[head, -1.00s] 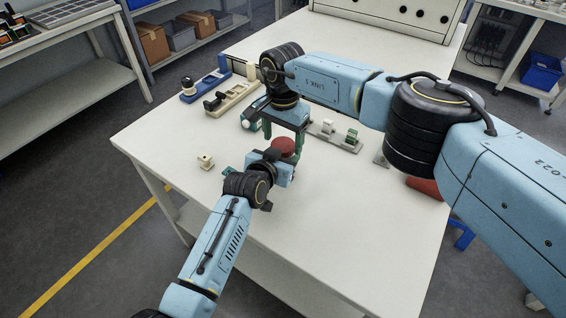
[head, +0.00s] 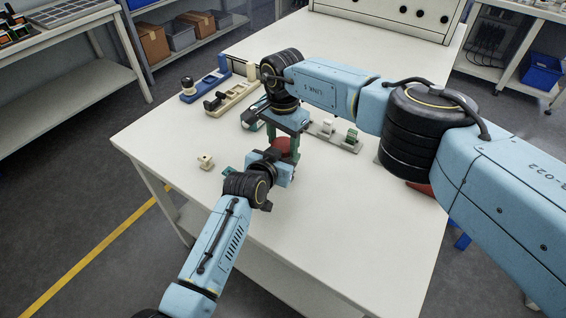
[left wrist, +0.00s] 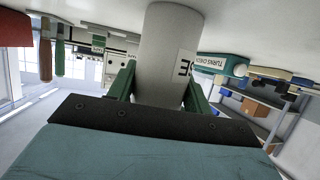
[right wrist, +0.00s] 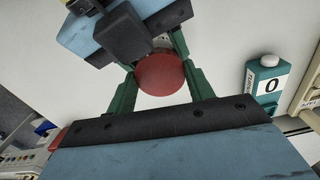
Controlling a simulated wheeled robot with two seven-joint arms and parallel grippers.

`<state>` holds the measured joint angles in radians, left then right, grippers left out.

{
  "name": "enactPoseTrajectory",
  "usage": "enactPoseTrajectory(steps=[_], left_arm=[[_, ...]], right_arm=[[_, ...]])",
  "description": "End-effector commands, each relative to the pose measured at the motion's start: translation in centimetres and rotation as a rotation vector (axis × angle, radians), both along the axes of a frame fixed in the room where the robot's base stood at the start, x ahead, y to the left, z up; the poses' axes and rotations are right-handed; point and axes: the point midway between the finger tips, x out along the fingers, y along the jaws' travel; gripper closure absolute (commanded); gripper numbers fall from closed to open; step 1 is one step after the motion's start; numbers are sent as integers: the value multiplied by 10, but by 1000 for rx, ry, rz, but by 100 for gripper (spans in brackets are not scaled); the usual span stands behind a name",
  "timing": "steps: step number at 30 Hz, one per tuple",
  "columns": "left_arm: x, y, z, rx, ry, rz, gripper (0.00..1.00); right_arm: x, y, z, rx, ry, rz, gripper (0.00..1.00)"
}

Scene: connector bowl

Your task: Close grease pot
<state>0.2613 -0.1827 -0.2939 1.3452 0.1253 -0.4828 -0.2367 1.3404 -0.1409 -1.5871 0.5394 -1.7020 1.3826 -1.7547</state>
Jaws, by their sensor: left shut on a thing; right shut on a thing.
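The grease pot (left wrist: 168,45) is a pale upright cylinder with a partly visible label. In the left wrist view my left gripper (left wrist: 160,85) has its green fingers shut on the pot's sides. The red lid (head: 281,145) shows in the head view below my right gripper (head: 288,140). In the right wrist view the round red lid (right wrist: 160,74) sits between the green fingers, which are shut on it. My left gripper's body lies close beside it at upper left. The pot's rim is hidden, so I cannot tell whether the lid is seated.
A teal counter (right wrist: 266,85) showing 0 stands close to the right gripper. Fixtures (head: 230,97) and a rail with a green connector (head: 332,138) lie behind. A small cream piece (head: 205,162) lies to the left. The table's front is clear.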

Motion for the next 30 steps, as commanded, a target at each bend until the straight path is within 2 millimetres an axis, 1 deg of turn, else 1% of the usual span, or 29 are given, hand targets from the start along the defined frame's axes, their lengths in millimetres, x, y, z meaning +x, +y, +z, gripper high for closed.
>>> enactPoseTrajectory(steps=[3,6,9,13,20,21,25,30], left_arm=[[0,0,-1,1,2,0,100],[0,0,-1,1,2,0,100],[0,0,-1,1,2,0,100],[0,0,-1,1,2,0,100],[0,0,-1,1,2,0,100],[0,0,-1,1,2,0,100],[0,0,-1,1,2,0,100],[0,1,-1,0,2,1,100]], right_arm=[[0,0,0,-1,0,-172,75],[0,0,0,-1,0,-308,75],[0,0,0,0,-1,-399,75],[0,0,0,0,-1,-441,75],[0,0,0,-1,0,-439,75],[0,0,0,-1,0,-439,43],[0,0,0,-1,0,-438,26],[-1,0,-1,-2,4,-437,26]])
